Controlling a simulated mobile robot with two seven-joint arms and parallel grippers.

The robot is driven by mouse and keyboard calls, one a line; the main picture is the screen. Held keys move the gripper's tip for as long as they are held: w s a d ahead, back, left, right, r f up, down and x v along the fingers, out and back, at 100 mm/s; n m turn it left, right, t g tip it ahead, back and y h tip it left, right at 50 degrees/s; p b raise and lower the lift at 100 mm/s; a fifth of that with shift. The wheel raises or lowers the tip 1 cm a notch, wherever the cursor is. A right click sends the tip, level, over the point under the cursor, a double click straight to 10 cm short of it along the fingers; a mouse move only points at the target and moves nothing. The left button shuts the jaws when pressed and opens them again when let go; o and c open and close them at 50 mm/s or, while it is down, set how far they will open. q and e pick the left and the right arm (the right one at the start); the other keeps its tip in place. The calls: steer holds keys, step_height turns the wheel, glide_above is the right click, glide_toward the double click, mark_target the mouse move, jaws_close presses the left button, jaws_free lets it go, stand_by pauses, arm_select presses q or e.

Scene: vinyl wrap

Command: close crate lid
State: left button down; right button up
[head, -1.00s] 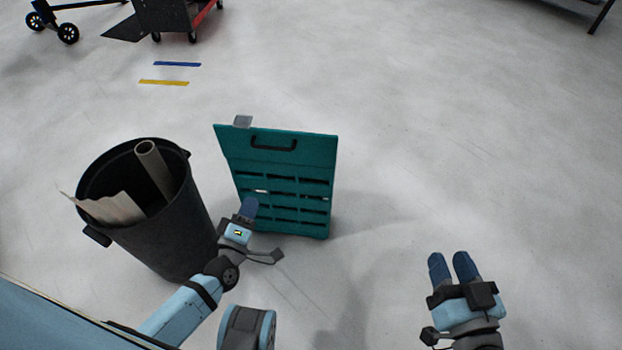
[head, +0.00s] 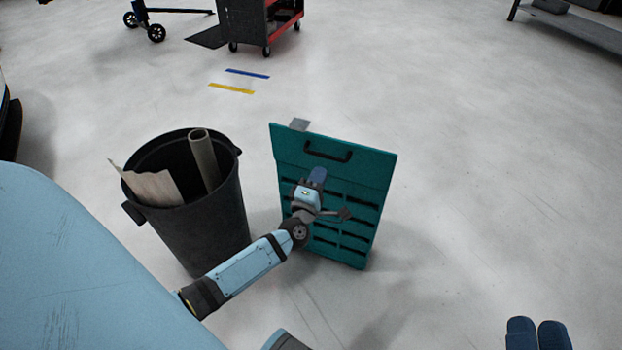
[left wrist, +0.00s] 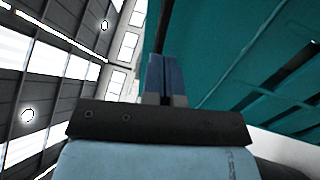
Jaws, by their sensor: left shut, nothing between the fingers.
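The teal crate (head: 355,245) stands on the floor in the middle of the head view. Its upper part is a plain upright panel, seemingly the raised lid (head: 365,165), with a black handle (head: 328,151). Rows of dark slots run below it. My left gripper (head: 317,177) is shut and empty, in front of the crate, just below the handle; whether it touches is unclear. The left wrist view shows its fingers (left wrist: 163,78) together beside the teal surface (left wrist: 225,45). Only the fingertips of my right gripper (head: 538,333) show at the bottom right, away from the crate.
A black bin (head: 205,225) with a cardboard tube and paper stands close to the crate's left. A red and black cart (head: 262,22) is farther back. Blue and yellow tape strips (head: 232,88) mark the floor. The floor right of the crate is clear.

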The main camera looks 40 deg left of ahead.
mark_target(329, 158)
arm_select(q)
steer(key=x, duration=0.3)
steer(key=shift+w, duration=0.2)
arm_select(e)
steer(key=shift+f+g, duration=0.3)
steer(key=shift+f, duration=0.4)
steer(key=shift+r, duration=0.25)
